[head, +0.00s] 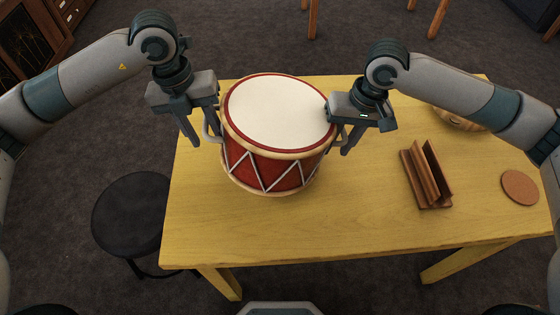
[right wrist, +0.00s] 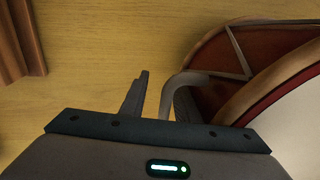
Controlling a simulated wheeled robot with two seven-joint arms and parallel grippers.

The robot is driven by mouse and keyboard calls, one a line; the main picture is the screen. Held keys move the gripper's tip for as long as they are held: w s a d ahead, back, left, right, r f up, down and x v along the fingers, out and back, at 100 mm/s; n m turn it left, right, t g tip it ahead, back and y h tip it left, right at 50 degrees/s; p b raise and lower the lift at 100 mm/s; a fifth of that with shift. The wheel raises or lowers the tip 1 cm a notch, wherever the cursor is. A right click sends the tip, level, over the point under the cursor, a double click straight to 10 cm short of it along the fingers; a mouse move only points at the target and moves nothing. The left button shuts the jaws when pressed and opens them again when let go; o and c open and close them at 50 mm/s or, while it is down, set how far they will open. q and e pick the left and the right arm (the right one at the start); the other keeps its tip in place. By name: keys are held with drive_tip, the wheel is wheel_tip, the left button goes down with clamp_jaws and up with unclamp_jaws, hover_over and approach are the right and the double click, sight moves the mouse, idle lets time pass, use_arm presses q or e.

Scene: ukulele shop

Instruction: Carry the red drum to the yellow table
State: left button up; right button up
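The red drum (head: 287,174), with a cream top and white zigzag cords, stands upright on the yellow table (head: 225,232), towards its left side. It has a grey handle on each side. My left gripper (head: 200,128) is at the left handle, its fingers pointing down and apart. My right gripper (head: 345,139) is at the right handle. In the right wrist view its fingers (right wrist: 160,98) are spread on either side of the grey handle (right wrist: 187,79), with a gap showing between handle and outer finger. The drum's side (right wrist: 222,62) also shows there.
A brown slotted wooden stand (head: 428,180) and a round cork mat (head: 519,187) lie on the right of the table. A wooden round object (head: 459,117) is partly hidden by my right arm. A black stool (head: 130,212) stands left of the table. The table's front middle is clear.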

drive_tip(key=shift+s+d+f, duration=0.2)
drive_tip(key=shift+d+f, duration=0.4)
drive_tip(key=shift+f, duration=0.05)
drive_tip(key=a+v, duration=0.2)
drive_tip(key=v, duration=0.7)
drive_tip(key=shift+w+d, duration=0.2)
drive_tip(key=shift+d, duration=0.15)
drive_tip(key=shift+r, duration=0.25)
